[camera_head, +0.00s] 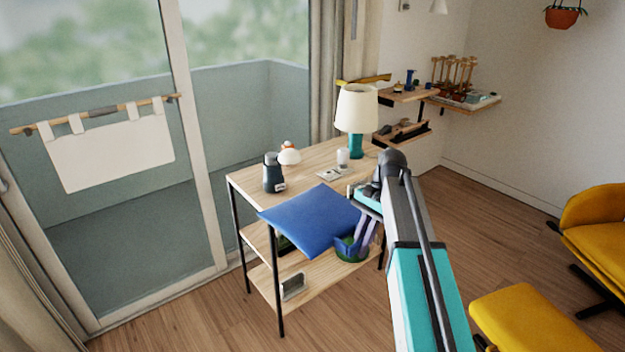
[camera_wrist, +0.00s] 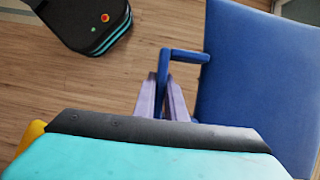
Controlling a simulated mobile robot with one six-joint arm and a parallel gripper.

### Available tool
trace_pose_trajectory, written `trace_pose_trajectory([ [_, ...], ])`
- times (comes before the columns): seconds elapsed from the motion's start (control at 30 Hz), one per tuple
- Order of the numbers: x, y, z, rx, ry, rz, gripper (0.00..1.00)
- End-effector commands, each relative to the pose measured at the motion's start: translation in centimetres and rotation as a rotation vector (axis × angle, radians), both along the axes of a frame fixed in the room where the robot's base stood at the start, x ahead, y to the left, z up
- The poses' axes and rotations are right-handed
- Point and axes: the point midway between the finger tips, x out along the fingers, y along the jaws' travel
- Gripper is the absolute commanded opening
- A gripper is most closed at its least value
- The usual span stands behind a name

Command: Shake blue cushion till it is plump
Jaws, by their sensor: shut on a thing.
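The blue cushion (camera_head: 308,218) is flat and square, held in the air at the front edge of the wooden shelf unit, roughly level with its top. It is slightly tilted. In the wrist view the cushion (camera_wrist: 262,85) fills the right side, with a blue bar-like loop (camera_wrist: 185,54) at its near edge. My gripper (camera_head: 356,240) is at the cushion's right side. In the wrist view its pale purple fingers (camera_wrist: 165,85) are close together on the blue loop. The exact contact at the fingertips is partly hidden.
The shelf unit's top (camera_head: 240,182) carries a dark bottle (camera_head: 273,172), a white lamp (camera_head: 356,110) and small items. A grey object (camera_head: 292,287) sits on the lower shelf. A yellow chair (camera_head: 598,225) and footstool (camera_head: 530,318) stand right. Floor is clear in front.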

Motion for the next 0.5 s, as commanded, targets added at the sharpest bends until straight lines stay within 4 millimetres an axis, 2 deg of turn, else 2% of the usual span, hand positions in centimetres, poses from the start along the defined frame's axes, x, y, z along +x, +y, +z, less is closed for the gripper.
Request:
trace_pose_trajectory([
  [0.37, 0.0, 0.0, -0.1, 0.001, -0.001, 0.000, 0.00],
  [0.5, -0.1, 0.0, -2.5, 0.001, 0.002, 0.000, 0.00],
])
